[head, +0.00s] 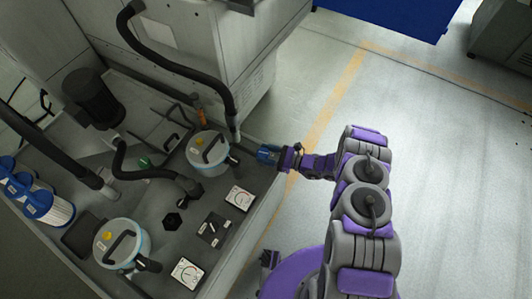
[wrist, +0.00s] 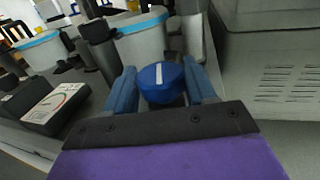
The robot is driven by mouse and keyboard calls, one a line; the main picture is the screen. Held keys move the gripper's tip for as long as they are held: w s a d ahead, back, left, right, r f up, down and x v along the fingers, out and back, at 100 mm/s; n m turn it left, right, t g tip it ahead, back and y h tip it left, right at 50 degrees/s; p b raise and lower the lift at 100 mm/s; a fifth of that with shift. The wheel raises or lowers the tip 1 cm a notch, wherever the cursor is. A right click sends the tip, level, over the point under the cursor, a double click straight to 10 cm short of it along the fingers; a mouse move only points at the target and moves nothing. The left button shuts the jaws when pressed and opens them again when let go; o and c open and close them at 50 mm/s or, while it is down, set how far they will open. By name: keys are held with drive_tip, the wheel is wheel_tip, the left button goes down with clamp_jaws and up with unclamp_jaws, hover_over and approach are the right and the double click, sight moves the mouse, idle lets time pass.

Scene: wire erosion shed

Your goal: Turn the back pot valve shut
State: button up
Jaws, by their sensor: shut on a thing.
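The back pot (head: 208,158), pale with a light blue rim and a lid handle, stands near the cabinet in the head view. In the wrist view its body (wrist: 145,42) is behind a round blue valve knob (wrist: 162,88) with a white line on top, running roughly up and down the picture. My gripper (head: 267,154) reaches in from the right beside the pot. In the wrist view its blue fingers (wrist: 163,90) stand on both sides of the knob, shut on it. The valve body under the knob is hidden.
A similar front pot (head: 122,250) stands lower left. Dial gauges (head: 240,197) (head: 187,272) and a dark switch plate (head: 215,229) lie along the machine's edge. Black hoses (head: 180,68) arch over the back pot. A grey cabinet (head: 215,40) stands behind. The floor (head: 440,150) at right is clear.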

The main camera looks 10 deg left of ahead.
drive_tip(key=shift+w+a+r, duration=0.1)
drive_tip(key=shift+a, duration=0.15)
drive_tip(key=shift+c, duration=0.9)
drive_tip(key=shift+o, duration=0.3)
drive_tip(key=shift+a, duration=0.6)
drive_tip(key=shift+d+f+m+t+h, duration=0.2)
drive_tip(key=shift+f+m+t+h, duration=0.1)
drive_tip(key=shift+m+t, duration=0.3)
drive_tip(key=o, duration=0.9)
drive_tip(key=shift+d+r, duration=0.1)
drive_tip(key=shift+o, duration=0.2)
drive_tip(key=s+d+p, duration=0.3)
drive_tip(key=d, duration=1.4)
drive_tip(key=shift+s, duration=0.15)
